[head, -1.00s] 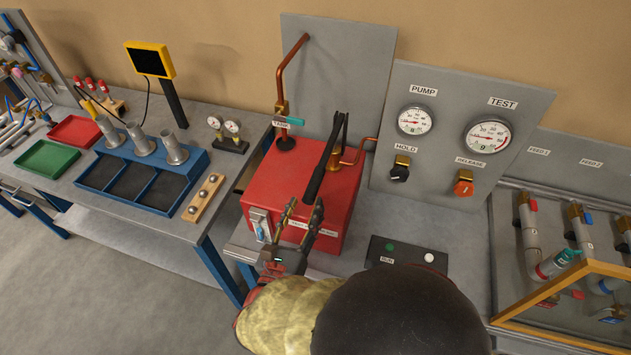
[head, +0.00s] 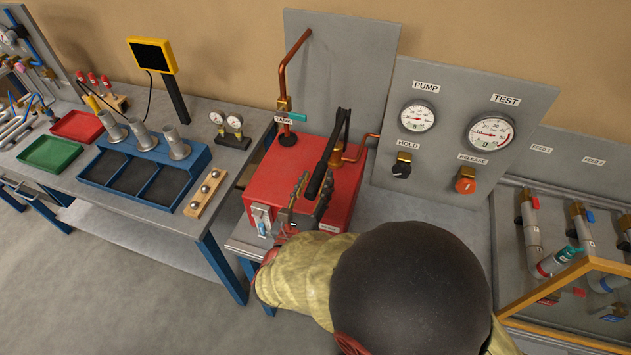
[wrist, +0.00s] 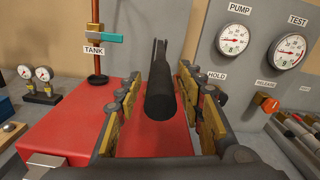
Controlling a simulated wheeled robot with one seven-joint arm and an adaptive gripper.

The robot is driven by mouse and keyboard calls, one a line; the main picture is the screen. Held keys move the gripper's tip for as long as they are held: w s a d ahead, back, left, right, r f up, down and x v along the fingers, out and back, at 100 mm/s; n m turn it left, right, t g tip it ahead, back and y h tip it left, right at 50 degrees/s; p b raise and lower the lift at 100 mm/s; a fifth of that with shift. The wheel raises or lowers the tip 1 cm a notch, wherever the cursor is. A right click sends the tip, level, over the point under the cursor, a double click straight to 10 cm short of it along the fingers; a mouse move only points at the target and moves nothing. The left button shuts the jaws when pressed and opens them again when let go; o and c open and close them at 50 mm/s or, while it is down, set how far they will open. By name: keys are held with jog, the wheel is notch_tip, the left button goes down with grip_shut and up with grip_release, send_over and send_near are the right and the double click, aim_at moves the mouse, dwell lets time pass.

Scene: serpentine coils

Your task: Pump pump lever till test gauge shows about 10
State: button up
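The black pump lever (head: 330,160) rises from the red pump box (head: 273,180) and slants toward me. My gripper (head: 313,190) is at the lever's near end. In the wrist view, the open fingers of my gripper (wrist: 161,80) stand on both sides of the lever's round end (wrist: 161,102), with a gap on each side. The test gauge (head: 491,133) is at the right of the upright grey panel; a small digit on its face looks like 9. The pump gauge (head: 417,117) is to its left; its digit looks like 8, but is hard to read.
Below the gauges are the black hold knob (head: 401,170) and the orange release knob (head: 465,185). A copper pipe with a teal tank valve handle (head: 293,117) stands behind the box. A wooden-framed case (head: 540,290) with pipes is at the right.

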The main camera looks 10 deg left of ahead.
grip_shut()
dwell(0.7)
